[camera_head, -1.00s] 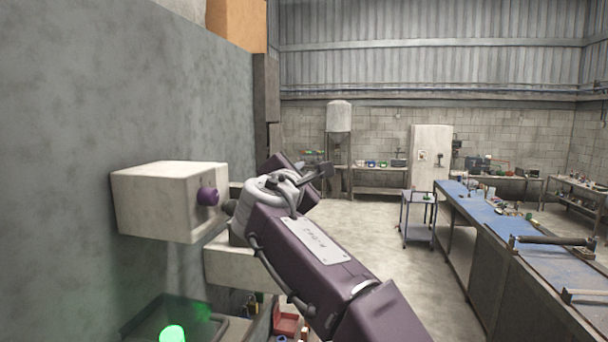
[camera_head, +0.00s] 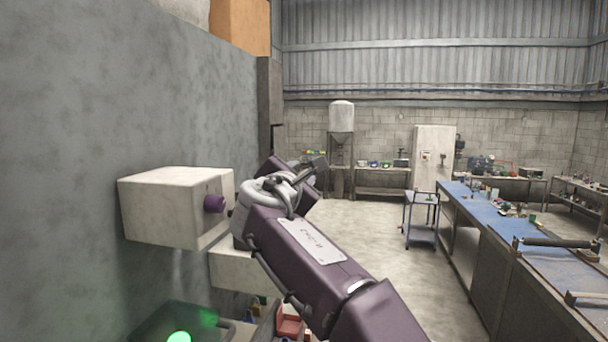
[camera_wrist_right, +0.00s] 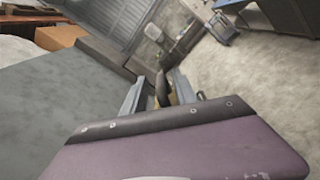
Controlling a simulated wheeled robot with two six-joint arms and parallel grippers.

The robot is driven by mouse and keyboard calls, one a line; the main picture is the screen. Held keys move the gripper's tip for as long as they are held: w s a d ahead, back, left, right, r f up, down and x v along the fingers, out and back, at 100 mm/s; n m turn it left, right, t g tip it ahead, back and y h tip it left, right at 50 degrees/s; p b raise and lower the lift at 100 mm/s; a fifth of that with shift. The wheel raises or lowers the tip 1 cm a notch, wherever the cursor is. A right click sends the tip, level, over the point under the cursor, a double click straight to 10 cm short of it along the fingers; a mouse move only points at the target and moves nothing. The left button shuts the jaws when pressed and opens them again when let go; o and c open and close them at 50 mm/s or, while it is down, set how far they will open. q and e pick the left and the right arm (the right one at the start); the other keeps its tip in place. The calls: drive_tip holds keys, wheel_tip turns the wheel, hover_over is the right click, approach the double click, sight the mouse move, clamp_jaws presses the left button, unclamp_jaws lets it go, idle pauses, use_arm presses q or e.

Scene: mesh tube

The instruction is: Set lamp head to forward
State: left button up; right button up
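I cannot make out a lamp head for certain. A pale box (camera_head: 172,208) on the grey wall at left has a purple knob (camera_head: 214,204) on its right face. A glowing green dome (camera_head: 179,337) shows at the bottom edge of the head view. My right arm comes in from the lower right, its wrist just right of the knob; its fingertips are hidden in that view. In the right wrist view my right gripper (camera_wrist_right: 160,93) has its fingers apart. A dark narrow shape shows between them; I cannot tell whether it is near or far. My left gripper is out of view.
The grey wall (camera_head: 70,110) runs along the left. A pale ledge (camera_head: 240,270) is below the box. A blue-topped bench (camera_head: 510,222) stands at right, with a small cart (camera_head: 421,220) beside it. The floor between is clear.

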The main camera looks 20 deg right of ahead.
drive_tip(key=shift+w+a, duration=0.15)
drive_tip(key=shift+a, duration=0.1)
drive_tip(key=shift+s+a+b, duration=0.15)
drive_tip(key=shift+s+b, duration=0.1)
drive_tip(key=shift+b, duration=0.05)
drive_tip(key=b+v, duration=0.3)
drive_tip(key=v, duration=0.5)
drive_tip(key=shift+a+b, duration=0.25)
drive_tip(key=shift+b, duration=0.15)
drive_tip(key=shift+s+d, duration=0.1)
drive_tip(key=shift+d, duration=0.05)
